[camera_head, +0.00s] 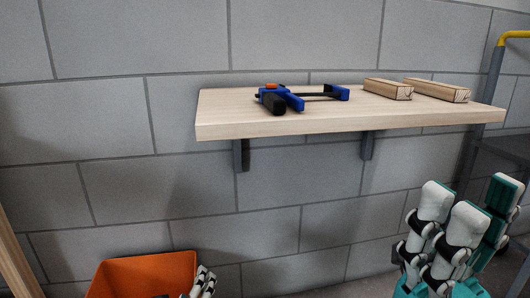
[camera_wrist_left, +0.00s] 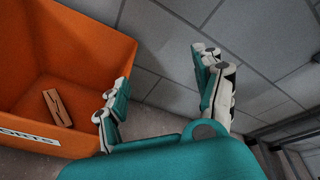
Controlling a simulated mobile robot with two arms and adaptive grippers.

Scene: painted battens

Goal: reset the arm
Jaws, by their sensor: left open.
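My left gripper (camera_head: 201,283) shows only in part at the bottom edge of the head view, in front of the orange bin's right side. In the left wrist view its fingers (camera_wrist_left: 163,80) are spread apart with nothing between them; grey wall and floor show behind the gap. The orange bin (camera_wrist_left: 88,36) is to the left of the fingers. My right gripper (camera_head: 468,218) is at the lower right of the head view, fingers pointing up and spread, with nothing seen between them.
A wooden shelf (camera_head: 240,122) on the block wall holds a blue and black clamp (camera_head: 290,100) and two wooden battens (camera_head: 388,89) (camera_head: 437,90). A wooden piece (camera_wrist_left: 57,107) lies in the bin. A metal frame with a yellow top (camera_head: 514,35) stands at right.

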